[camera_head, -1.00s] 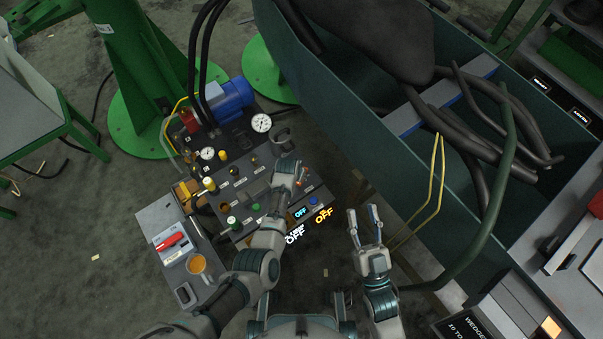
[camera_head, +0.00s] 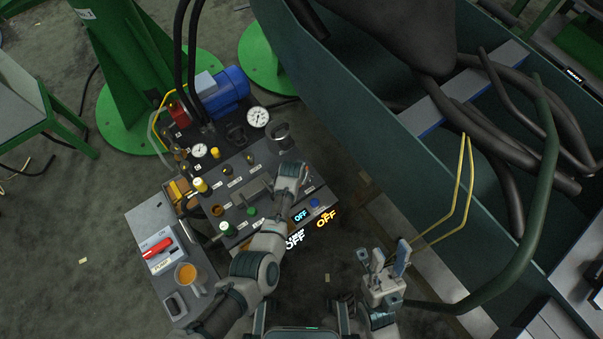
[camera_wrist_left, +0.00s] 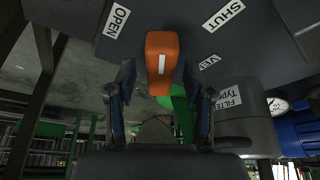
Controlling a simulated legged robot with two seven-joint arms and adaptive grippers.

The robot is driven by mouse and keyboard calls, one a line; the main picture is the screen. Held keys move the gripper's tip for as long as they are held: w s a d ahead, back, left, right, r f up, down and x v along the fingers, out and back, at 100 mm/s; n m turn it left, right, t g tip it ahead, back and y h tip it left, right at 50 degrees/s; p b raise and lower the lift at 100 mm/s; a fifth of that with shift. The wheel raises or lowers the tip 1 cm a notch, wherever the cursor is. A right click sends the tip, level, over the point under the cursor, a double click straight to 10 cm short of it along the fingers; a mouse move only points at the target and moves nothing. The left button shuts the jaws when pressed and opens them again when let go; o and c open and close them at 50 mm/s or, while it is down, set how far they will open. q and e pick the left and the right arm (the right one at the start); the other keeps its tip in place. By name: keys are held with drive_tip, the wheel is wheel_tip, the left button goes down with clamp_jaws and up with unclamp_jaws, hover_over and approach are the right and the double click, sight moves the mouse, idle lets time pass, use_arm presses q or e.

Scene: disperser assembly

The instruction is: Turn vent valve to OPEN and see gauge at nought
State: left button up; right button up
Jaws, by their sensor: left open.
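The orange vent valve handle (camera_wrist_left: 162,62) has a white stripe and lies between the two fingers of my open left gripper (camera_wrist_left: 160,82) in the left wrist view. A gap shows on each side of it. The OPEN label (camera_wrist_left: 117,20) is to its left and the SHUT label (camera_wrist_left: 223,15) to its right; the stripe points at neither. In the head view my left gripper (camera_head: 297,174) is at the console's right side and mostly covers the valve. A large white gauge (camera_head: 258,117) and a smaller one (camera_head: 199,150) stand behind; their readings are too small to tell. My right gripper (camera_head: 390,256) is open and empty.
The console (camera_head: 235,190) carries several knobs. A blue motor (camera_head: 224,93) stands behind it. A grey box with a red switch (camera_head: 157,246) and an orange-filled mug (camera_head: 188,276) are at left. A dark green trough (camera_head: 345,100) with black hoses lies right.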

use_arm(q)
drive_tip(key=c, duration=0.3)
clamp_jaws()
